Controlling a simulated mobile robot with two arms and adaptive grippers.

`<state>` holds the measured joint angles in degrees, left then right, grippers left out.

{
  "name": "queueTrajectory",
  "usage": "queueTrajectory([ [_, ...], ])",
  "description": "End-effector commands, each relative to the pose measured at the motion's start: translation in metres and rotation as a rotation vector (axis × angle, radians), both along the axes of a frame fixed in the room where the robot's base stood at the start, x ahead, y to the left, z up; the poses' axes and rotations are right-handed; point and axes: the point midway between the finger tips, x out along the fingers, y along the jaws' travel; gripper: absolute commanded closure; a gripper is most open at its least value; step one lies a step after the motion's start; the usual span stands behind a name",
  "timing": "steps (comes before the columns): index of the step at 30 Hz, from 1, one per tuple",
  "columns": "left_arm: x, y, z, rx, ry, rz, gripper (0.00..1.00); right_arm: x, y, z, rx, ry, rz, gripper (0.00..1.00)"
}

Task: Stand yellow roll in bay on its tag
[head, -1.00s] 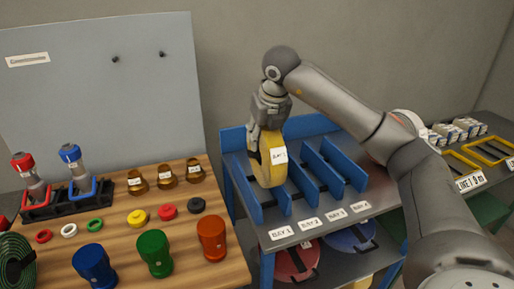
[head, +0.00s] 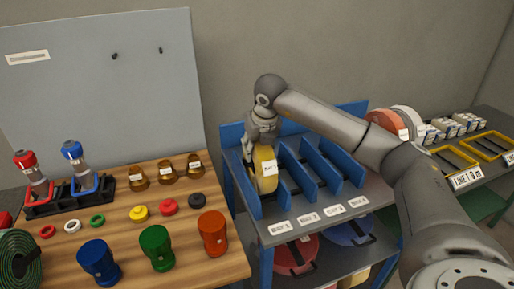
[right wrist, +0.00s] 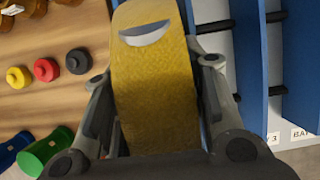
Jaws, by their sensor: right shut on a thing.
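The yellow roll (head: 265,181) stands on edge in the leftmost bay of the blue-divided rack (head: 322,172), between the first two dividers. A white label faces forward on it; its print is too small to read surely. My right gripper (head: 259,148) reaches down from above and is shut on the roll. In the right wrist view the roll (right wrist: 155,75) lies between the two fingers (right wrist: 157,90). Whether its underside touches the shelf is hidden. The leftmost bay tag (head: 280,227) is on the shelf's front edge. My left gripper is not in view.
The bays to the right look empty. A red and a white roll (head: 400,118) stand beyond the rack. A wooden table (head: 195,265) with coloured cups, rings and bottles is on the left. Red and blue reels (head: 297,255) lie on the lower shelf.

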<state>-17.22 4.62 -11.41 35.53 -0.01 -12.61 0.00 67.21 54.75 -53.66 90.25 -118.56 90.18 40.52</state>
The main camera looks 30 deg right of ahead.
Motion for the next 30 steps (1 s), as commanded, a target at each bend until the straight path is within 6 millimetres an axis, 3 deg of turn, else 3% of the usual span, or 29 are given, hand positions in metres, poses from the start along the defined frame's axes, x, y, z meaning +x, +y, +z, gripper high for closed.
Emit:
queueTrajectory([
  [3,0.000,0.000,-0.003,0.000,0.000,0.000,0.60,0.001,0.000,-0.001,0.001,-0.006,0.000,1.00],
  [4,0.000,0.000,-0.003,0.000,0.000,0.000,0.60,0.000,0.000,-0.003,0.000,0.000,0.000,0.60],
  [9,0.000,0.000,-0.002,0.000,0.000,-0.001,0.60,0.000,0.000,-0.003,0.000,0.000,0.000,0.40],
  [22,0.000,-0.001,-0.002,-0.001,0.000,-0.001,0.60,-0.002,0.001,0.006,0.000,-0.002,0.000,0.40],
  [30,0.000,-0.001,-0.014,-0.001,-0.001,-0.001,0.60,-0.021,0.005,0.056,0.001,-0.007,0.000,0.40],
])
